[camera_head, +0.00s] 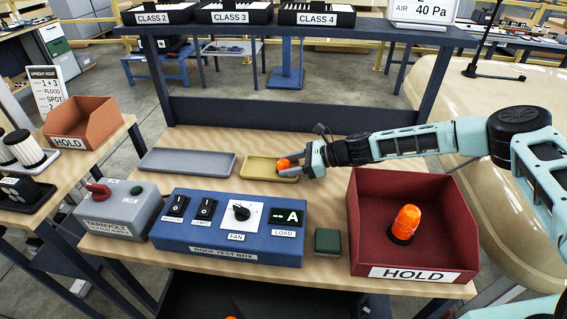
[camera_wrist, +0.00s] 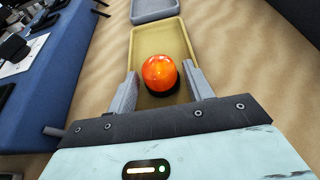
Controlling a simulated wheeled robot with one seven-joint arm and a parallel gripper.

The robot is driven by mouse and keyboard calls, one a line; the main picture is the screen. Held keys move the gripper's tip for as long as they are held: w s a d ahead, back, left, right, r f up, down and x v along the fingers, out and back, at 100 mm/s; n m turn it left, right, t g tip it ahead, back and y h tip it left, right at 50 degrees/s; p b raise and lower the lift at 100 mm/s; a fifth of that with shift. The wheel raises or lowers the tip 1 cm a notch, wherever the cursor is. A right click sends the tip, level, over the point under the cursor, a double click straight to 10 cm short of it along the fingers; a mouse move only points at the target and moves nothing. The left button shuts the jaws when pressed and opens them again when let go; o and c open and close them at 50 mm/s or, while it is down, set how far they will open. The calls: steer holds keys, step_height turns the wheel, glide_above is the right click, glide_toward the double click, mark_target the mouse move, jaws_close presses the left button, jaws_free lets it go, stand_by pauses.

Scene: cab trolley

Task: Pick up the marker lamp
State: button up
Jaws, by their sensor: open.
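An orange marker lamp (camera_wrist: 161,73) with a dark base stands in the yellow tray (camera_wrist: 147,37), near its front end in the wrist view. The head view also shows this lamp (camera_head: 283,164) at the right end of the tray (camera_head: 258,168), partly hidden by my gripper (camera_head: 291,170). My gripper (camera_wrist: 161,88) is open, with one finger on each side of the lamp. A second orange lamp (camera_head: 406,222) with a dark base stands in the red HOLD bin (camera_head: 355,225) at the right.
A grey tray (camera_head: 187,162) lies left of the yellow one. The blue roof test box (camera_head: 228,250), a grey Tarnvolt box (camera_head: 118,213) and a green block (camera_head: 328,241) stand along the bench front. A blue shelf post (camera_head: 423,85) rises behind my arm.

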steer(key=shift+a+f, duration=0.1)
steer(key=shift+a, duration=0.15)
steer(key=c, duration=0.7)
steer(key=shift+c, duration=0.2)
steer(key=shift+w, duration=0.1)
